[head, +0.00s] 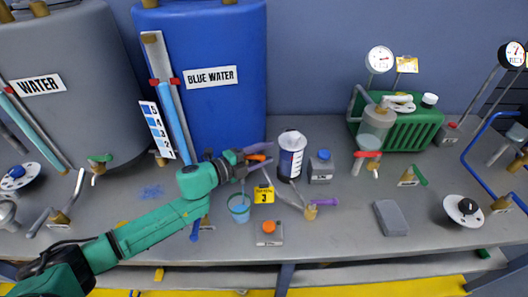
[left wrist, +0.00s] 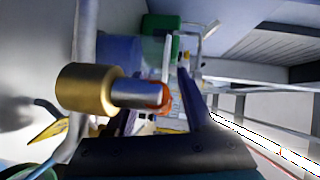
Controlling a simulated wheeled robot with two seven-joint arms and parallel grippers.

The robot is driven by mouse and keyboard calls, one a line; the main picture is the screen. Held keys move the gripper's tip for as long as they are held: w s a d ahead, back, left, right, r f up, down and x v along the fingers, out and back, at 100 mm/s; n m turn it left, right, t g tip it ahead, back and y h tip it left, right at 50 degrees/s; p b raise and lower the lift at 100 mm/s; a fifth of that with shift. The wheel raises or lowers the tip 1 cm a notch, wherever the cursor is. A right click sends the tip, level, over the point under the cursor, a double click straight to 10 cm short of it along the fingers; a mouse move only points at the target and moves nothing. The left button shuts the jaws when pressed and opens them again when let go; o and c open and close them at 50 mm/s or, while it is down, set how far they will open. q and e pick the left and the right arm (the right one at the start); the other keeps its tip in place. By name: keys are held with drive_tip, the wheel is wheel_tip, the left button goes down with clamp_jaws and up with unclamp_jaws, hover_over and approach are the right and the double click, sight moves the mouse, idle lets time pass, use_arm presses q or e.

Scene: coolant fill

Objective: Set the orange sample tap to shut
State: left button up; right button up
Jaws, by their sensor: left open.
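The orange sample tap shows in the head view as a small orange handle (head: 257,157) at the tip of my left gripper (head: 250,163). In the left wrist view, the tap has a brass body (left wrist: 87,89), a steel stem (left wrist: 133,93) and an orange end (left wrist: 162,97). The dark fingers of my left gripper (left wrist: 165,118) stand apart there, with the tap's end in front of or between them; I cannot tell whether they touch it. The gripper hides part of the tap in the head view, so its setting is unclear. My right gripper is not in view.
A teal cup (head: 239,213) and a yellow tag (head: 263,194) are just below the gripper. A grey box with an orange knob (head: 268,227) lies nearer the bench edge. A white-and-dark canister (head: 291,158) stands to the right. The blue water tank (head: 215,120) is behind.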

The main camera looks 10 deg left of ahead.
use_arm(q)
drive_tip(key=shift+s, duration=0.1)
clamp_jaws()
drive_tip(key=shift+w+a+n+t+y, duration=0.15)
drive_tip(key=shift+w+n+t+y, duration=0.2)
drive_tip(key=shift+n+t+y, duration=0.35)
drive_tip(key=shift+w+a+n+y, duration=0.2)
drive_tip(key=shift+n+y, duration=0.2)
drive_tip(key=shift+y, duration=0.2)
unclamp_jaws()
